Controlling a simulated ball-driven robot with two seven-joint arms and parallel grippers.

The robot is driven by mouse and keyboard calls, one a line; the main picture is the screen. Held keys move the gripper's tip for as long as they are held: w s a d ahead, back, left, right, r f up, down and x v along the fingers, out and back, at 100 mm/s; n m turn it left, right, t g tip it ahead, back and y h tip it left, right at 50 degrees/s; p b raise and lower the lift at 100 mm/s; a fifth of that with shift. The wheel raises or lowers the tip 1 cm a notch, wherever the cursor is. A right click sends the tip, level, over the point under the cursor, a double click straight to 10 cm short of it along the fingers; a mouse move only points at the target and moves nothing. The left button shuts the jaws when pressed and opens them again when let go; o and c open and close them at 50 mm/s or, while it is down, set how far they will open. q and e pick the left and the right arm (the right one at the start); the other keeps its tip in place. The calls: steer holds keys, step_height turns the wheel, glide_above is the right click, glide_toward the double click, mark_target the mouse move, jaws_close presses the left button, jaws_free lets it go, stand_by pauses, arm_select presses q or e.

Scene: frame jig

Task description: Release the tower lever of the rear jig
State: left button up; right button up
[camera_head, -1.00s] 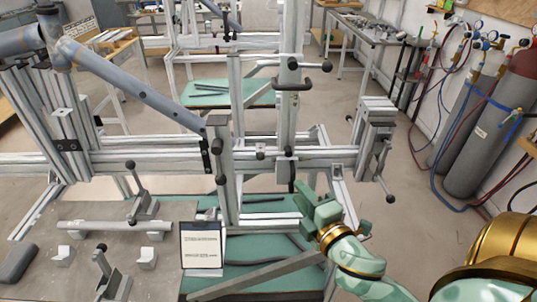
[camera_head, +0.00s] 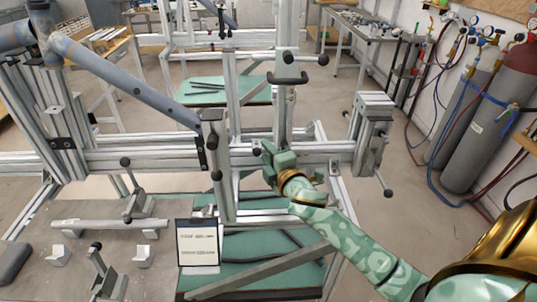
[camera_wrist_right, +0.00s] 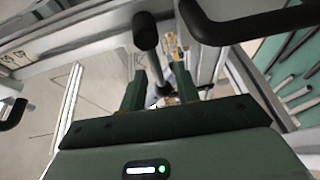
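My right gripper (camera_head: 268,153) is raised in front of the near jig's horizontal rail (camera_head: 325,150), at the foot of its upright tower (camera_head: 284,110). In the right wrist view its two green fingers (camera_wrist_right: 160,88) are apart. A black ball knob (camera_wrist_right: 145,30) on a grey rod shows just beyond them, the rod running down between the fingers in the picture; contact is unclear. A curved black handle (camera_wrist_right: 250,22) lies to the right. The tower also carries a black handle (camera_head: 288,80) and a knobbed lever (camera_head: 322,60). My left gripper is not in view.
A grey-blue tube frame (camera_head: 120,80) crosses the upper left, close to the rail. A second jig (camera_head: 225,45) stands behind. A bench (camera_head: 60,245) with clamps and a notice card (camera_head: 198,243) is in front left. Gas cylinders (camera_head: 465,130) stand at the right.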

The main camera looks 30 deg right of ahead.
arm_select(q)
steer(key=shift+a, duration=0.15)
arm_select(e)
jaws_close()
